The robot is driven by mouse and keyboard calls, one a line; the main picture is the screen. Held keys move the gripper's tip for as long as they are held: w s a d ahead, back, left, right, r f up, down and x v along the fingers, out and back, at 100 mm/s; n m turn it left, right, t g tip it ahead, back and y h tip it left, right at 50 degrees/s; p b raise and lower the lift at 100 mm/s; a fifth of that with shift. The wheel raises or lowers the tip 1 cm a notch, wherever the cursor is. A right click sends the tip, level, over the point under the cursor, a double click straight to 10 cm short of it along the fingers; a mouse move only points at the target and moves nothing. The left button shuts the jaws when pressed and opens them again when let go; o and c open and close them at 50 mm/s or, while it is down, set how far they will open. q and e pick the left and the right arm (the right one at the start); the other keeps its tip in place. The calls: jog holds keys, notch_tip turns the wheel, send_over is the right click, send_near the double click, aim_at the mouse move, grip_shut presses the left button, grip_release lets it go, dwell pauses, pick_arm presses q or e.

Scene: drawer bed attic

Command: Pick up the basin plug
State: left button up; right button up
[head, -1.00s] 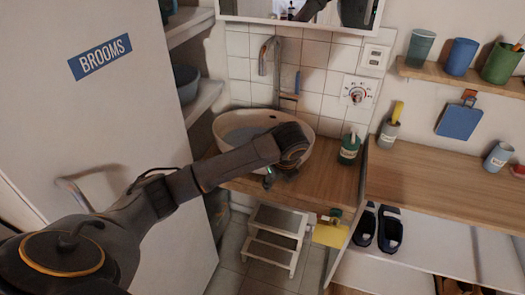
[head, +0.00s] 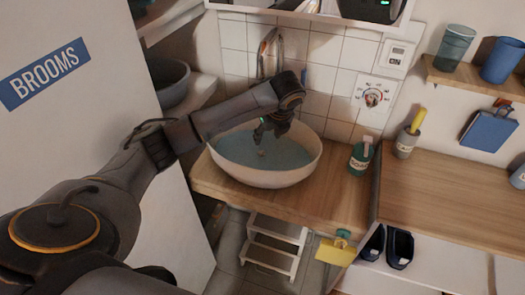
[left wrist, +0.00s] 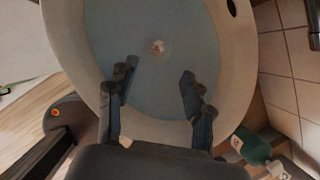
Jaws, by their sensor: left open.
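The basin plug (left wrist: 157,47) appears as a small pale pinkish round thing in the blue-tinted water or floor of the basin in the left wrist view. The cream oval basin (head: 265,180) stands on the wooden counter. My left gripper (left wrist: 159,72) is open and empty, its two dark fingers apart over the basin, with the plug beyond the fingertips and roughly centred between them. In the head view the gripper (head: 268,136) points down over the basin. My right gripper is not in view.
A tap (head: 265,55) rises behind the basin against the tiled wall. A green bottle (head: 359,160) stands on the counter (head: 335,205) right of the basin. A white step stool (head: 272,250) is below. The door marked BROOMS (head: 100,150) is at left.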

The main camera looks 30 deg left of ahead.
pick_arm(q)
send_over(262, 153)
jog(key=s+d, duration=0.1)
jog(key=d, duration=0.1)
jog(key=f, duration=0.6)
jog(key=shift+s+a+f, duration=0.15)
jog(key=shift+s+f, duration=0.05)
jog(key=shift+w+a+f, duration=0.15)
jog(key=shift+f, duration=0.15)
jog(key=shift+a+f, duration=0.1)
jog(key=shift+f, duration=0.15)
jog(key=x, duration=0.4)
jog(key=shift+w+f+p, duration=0.15)
jog(key=shift+p, duration=0.25)
jog(key=shift+f, duration=0.2)
jog(key=c, duration=1.1)
grip_shut()
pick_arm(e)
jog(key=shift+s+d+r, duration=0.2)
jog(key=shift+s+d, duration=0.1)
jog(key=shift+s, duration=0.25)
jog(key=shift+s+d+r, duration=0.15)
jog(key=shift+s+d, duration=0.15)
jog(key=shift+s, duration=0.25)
